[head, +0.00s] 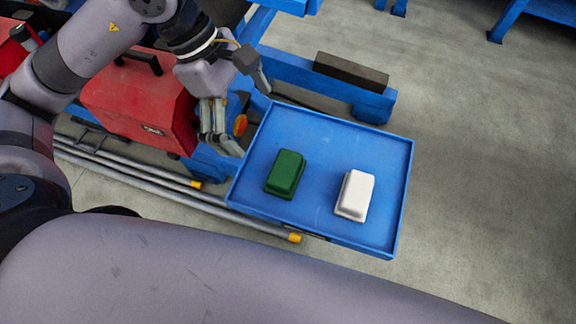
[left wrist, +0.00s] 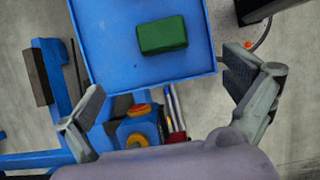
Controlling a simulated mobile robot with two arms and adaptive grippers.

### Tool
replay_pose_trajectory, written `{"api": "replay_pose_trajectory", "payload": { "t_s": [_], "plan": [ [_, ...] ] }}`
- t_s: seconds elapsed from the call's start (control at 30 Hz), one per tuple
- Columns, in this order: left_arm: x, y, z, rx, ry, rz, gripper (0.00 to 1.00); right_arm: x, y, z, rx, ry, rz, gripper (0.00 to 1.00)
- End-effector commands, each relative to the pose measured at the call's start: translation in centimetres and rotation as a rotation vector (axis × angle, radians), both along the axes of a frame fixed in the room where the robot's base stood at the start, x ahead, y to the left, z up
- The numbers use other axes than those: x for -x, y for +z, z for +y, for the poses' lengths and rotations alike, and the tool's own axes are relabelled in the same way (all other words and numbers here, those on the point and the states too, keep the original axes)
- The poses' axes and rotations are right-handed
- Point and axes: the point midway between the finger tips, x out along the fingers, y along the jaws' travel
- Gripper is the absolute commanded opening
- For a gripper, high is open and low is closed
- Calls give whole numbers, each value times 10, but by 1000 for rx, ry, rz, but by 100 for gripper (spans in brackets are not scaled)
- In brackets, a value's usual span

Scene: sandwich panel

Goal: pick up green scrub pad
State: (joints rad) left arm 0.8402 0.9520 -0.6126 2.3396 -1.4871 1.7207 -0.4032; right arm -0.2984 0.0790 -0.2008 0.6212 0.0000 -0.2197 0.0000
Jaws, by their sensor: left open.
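The green scrub pad (head: 286,174) lies on the left half of a blue tray (head: 330,131) in the head view. In the left wrist view the green pad (left wrist: 162,36) is near the top, ahead of the fingers. My left gripper (head: 222,138) is open and empty, just left of the tray and apart from the pad. Its two spread fingers also show in the left wrist view (left wrist: 170,98). My right gripper is not in view.
A white block (head: 355,195) lies on the tray right of the green pad. A red toolbox (head: 140,105) stands left of the tray. Metal pipes (head: 150,183) with yellow ends lie below it. A dark bar (head: 351,72) sits behind. The tray has a raised rim.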

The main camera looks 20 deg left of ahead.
Motion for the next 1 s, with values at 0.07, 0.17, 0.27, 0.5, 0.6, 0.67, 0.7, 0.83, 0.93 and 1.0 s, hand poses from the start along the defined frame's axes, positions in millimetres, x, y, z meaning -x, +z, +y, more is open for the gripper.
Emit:
{"api": "replay_pose_trajectory", "payload": {
  "t_s": [0.07,0.17,0.27,0.5,0.6,0.67,0.7,0.83,0.93,1.0],
  "plan": [
    [3,-16,-7,2,-5,9,100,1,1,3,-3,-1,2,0],
    [3,-36,-16,5,-6,9,100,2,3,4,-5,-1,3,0],
    [5,-57,-25,5,-5,10,100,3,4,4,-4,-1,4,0],
    [4,-91,-40,6,-3,5,100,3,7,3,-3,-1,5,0],
    [4,-97,-42,6,-3,5,100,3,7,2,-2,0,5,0],
    [4,-99,-43,7,-2,5,100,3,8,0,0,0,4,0],
    [5,-102,-45,7,-3,7,100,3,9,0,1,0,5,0],
    [6,-119,-53,7,-3,10,100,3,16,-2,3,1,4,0],
    [6,-134,-59,7,-2,8,100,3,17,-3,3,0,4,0],
    [6,-140,-61,7,-1,6,100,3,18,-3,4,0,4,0]
  ]
}}
